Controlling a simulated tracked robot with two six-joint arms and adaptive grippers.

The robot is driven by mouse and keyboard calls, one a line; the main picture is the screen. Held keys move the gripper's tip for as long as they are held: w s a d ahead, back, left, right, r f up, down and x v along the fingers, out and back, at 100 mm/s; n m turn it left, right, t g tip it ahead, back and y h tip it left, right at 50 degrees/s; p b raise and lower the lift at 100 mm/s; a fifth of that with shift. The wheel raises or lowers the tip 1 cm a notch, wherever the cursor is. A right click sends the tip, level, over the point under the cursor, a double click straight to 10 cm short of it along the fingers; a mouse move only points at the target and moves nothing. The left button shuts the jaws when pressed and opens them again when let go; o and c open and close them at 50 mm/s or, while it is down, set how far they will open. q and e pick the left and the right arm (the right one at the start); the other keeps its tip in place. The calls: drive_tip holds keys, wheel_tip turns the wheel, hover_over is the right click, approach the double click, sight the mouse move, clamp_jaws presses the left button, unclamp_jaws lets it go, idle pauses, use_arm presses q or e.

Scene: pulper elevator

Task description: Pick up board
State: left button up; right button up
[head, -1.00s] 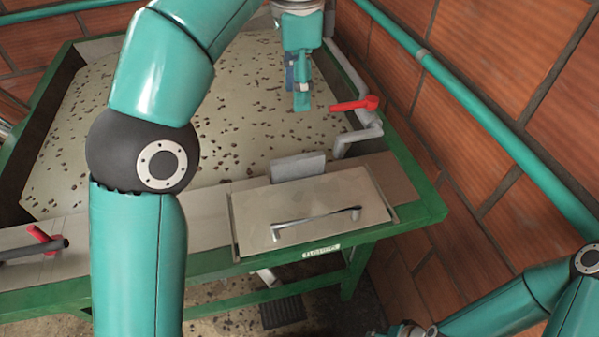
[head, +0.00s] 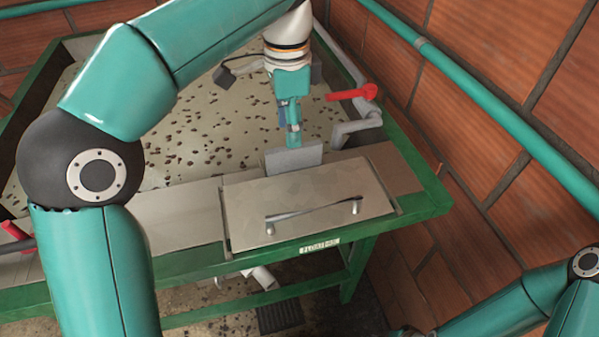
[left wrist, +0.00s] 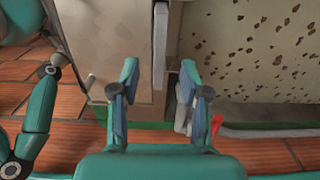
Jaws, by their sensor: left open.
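The board (head: 294,158) is a small grey plate standing on edge at the near rim of the tank, behind the metal lid. In the left wrist view the board (left wrist: 160,45) shows edge-on as a narrow grey strip. My left gripper (head: 292,138) points down just above and behind the board's top edge in the head view. In the left wrist view its fingers (left wrist: 160,78) are open, one to each side of the board's line, with nothing held. My right arm shows at the lower right of the head view; its gripper cannot be made out clearly.
A metal lid with a bar handle (head: 312,212) lies in front of the board on the green-framed tank (head: 425,200). A red valve lever (head: 352,94) and grey pipe (head: 358,128) stand close right of my left gripper. A brick wall (head: 480,110) rises on the right.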

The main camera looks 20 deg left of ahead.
sight(283, 160)
use_arm(q)
drive_tip(key=shift+w+d+f, duration=0.15)
drive_tip(key=shift+f, duration=1.35)
drive_tip(key=shift+w+d+f, duration=0.1)
drive_tip(key=shift+w+f, duration=0.05)
drive_tip(key=shift+f, duration=1.35)
clamp_jaws()
